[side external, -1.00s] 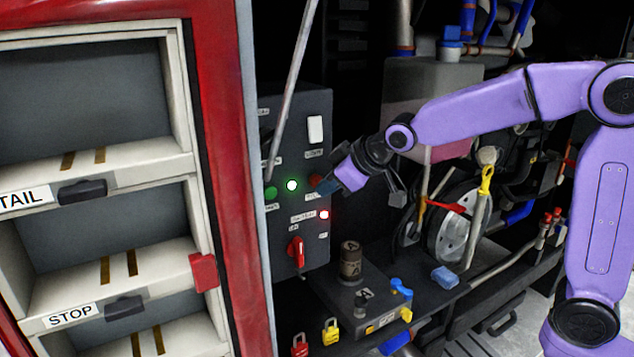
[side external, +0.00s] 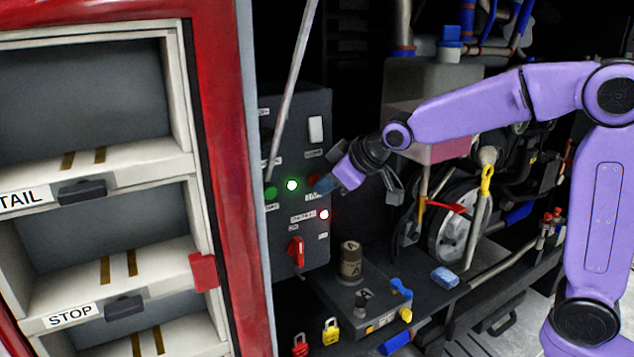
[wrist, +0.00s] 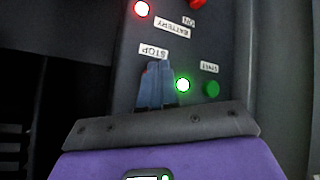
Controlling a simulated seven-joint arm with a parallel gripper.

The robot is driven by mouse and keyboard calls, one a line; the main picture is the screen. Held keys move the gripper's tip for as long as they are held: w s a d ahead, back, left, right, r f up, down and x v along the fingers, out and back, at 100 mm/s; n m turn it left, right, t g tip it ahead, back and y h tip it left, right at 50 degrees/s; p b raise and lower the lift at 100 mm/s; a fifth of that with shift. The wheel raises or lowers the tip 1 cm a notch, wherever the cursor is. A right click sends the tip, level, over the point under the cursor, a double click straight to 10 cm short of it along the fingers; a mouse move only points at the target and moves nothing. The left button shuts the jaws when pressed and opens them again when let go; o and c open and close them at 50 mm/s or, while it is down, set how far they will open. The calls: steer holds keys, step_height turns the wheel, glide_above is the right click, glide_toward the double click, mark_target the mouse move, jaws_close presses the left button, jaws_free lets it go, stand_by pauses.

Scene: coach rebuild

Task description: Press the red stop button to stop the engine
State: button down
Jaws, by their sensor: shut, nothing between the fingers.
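The dark control panel (side external: 318,120) stands upright left of my arm. The red stop button (side external: 313,181) shows as a small dark red patch on it, partly covered by my fingertips. My gripper (side external: 325,184) is shut and empty, its blue fingertips right at the button; I cannot tell whether they touch it. In the wrist view, the shut fingers (wrist: 155,84) lie just below the STOP label (wrist: 153,52) and hide the button. The green lamp (side external: 292,185) beside it is lit; it also glows in the wrist view (wrist: 183,85).
A green button (side external: 271,192) is left of the green lamp. A lit red battery lamp (side external: 324,215) and a red rotary switch (side external: 296,250) sit lower on the panel. A grey rod (side external: 293,90) slants across its front. A shelf with a dark cylinder (side external: 350,258) is below.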

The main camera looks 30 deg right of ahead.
steer(key=shift+w, duration=0.2)
steer(key=shift+s, duration=0.1)
stand_by(0.4)
steer(key=shift+s, duration=0.8)
steer(key=shift+s, duration=2.55)
steer(key=s+d+f+n+g+h, duration=0.1)
steer(key=s+d+f+g, duration=0.2)
steer(key=s, duration=0.8)
steer(key=s+d+f+n+g, duration=0.2)
steer(key=s+d, duration=0.3)
steer(key=s, duration=0.6)
steer(key=s+d+f+n+g+h, duration=0.1)
steer(key=s+d+f+n+g, duration=0.1)
steer(key=s, duration=0.9)
step_height(320, 180, down, 3)
steer(key=d+g, duration=0.1)
steer(key=d, duration=0.1)
steer(key=shift+d+g+h, duration=0.3)
steer(key=shift+d+g, duration=0.05)
steer(key=shift+g, duration=0.05)
